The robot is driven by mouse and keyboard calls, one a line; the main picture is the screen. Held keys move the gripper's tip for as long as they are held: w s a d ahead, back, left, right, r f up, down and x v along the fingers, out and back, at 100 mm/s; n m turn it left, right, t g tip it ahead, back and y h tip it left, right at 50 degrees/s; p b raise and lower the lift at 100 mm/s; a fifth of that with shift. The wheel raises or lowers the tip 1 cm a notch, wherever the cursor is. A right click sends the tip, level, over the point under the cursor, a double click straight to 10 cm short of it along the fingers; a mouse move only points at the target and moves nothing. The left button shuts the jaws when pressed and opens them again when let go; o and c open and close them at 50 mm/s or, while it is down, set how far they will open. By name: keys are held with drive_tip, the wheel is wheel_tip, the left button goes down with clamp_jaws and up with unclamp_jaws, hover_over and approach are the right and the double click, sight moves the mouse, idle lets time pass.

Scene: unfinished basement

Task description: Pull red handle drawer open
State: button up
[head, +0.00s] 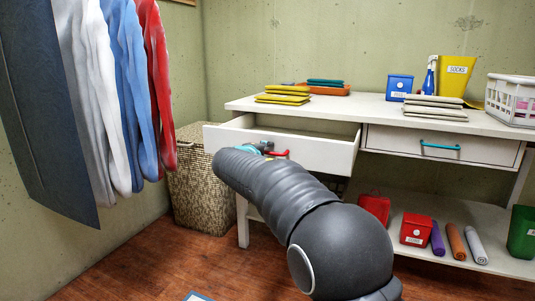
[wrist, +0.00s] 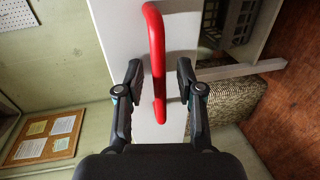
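The drawer with the red handle (head: 280,153) is the left one of a white table. Its white front (head: 325,154) stands out from the table and its inside shows from above, so it is partly open. My gripper (head: 264,148) is at the left part of this front, mostly hidden behind my arm. In the wrist view the red handle (wrist: 157,62) runs between the two fingers of my gripper (wrist: 159,75). The fingers are apart, with gaps to the handle on both sides. The drawer front (wrist: 180,30) shows behind the handle.
The right drawer has a teal handle (head: 440,146) and is closed. Folded cloths (head: 283,94), boxes and a white basket (head: 512,100) stand on the tabletop. A wicker hamper (head: 200,190) stands left of the table. Clothes (head: 120,90) hang at the left. The lower shelf holds several items.

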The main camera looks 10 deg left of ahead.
drive_tip(key=shift+s+a, duration=0.15)
drive_tip(key=shift+a, duration=0.05)
drive_tip(key=v, duration=1.1)
drive_tip(key=shift+s, duration=0.4)
drive_tip(key=shift+r, duration=0.1)
